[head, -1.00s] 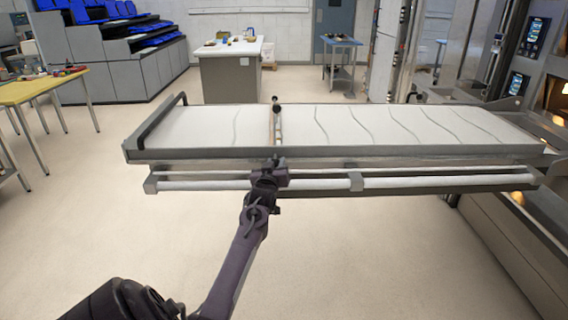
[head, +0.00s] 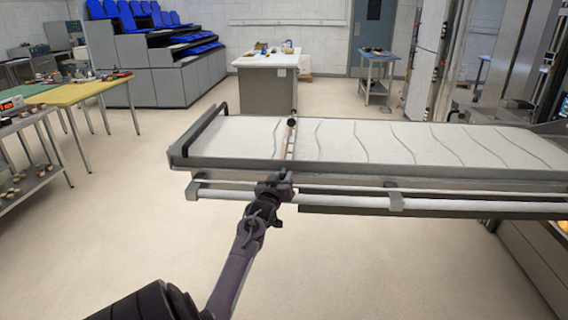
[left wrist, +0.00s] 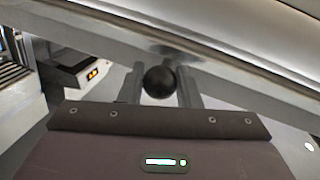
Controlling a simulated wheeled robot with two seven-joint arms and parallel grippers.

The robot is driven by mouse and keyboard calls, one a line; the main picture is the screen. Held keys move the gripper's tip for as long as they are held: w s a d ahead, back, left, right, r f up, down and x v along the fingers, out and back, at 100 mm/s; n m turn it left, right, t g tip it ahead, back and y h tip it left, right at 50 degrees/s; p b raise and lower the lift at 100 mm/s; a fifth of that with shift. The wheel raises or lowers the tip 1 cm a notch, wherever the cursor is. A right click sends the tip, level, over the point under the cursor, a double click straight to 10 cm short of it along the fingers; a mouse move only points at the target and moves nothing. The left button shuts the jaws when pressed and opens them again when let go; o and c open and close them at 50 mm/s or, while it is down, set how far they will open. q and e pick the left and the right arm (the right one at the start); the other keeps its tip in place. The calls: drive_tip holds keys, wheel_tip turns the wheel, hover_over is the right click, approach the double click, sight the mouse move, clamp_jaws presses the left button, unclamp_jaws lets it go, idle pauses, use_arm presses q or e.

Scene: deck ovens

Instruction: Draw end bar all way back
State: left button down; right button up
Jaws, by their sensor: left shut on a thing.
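The end bar (head: 291,138) is a thin, pale crossbar lying over the white belt of a long loader (head: 240,165). A black ball knob shows at its far end. My left gripper (head: 283,178) is at the loader's near side, at the bar's near end. In the left wrist view, a black ball knob (left wrist: 159,82) sits between the fingers, and the gripper is shut on it. The bar stands part-way along the belt, right of the black handle (head: 202,134) at the loader's left end. My right gripper is not in view.
A white rail (head: 330,201) runs below the loader's near edge, close under my left gripper. A yellow table (head: 88,92) and a metal rack (head: 30,140) stand at left. A white-topped counter (head: 268,75) stands behind. Floor left of the loader is clear.

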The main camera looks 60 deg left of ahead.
use_arm(q)
drive_tip(key=c, duration=1.3)
unclamp_jaws()
drive_tip(key=shift+s+a+r, duration=0.1)
drive_tip(key=shift+s+a, duration=0.1)
drive_tip(key=shift+a, duration=0.05)
drive_tip(key=shift+c, duration=0.2)
drive_tip(key=shift+o, duration=1.2)
drive_tip(key=shift+s+a, duration=0.15)
drive_tip(key=shift+d, duration=0.3)
drive_tip(key=shift+s+d+f, duration=0.2)
drive_tip(key=shift+d, duration=0.05)
drive_tip(key=b+v, duration=0.1)
drive_tip(key=v, duration=0.6)
drive_tip(key=shift+a, duration=0.2)
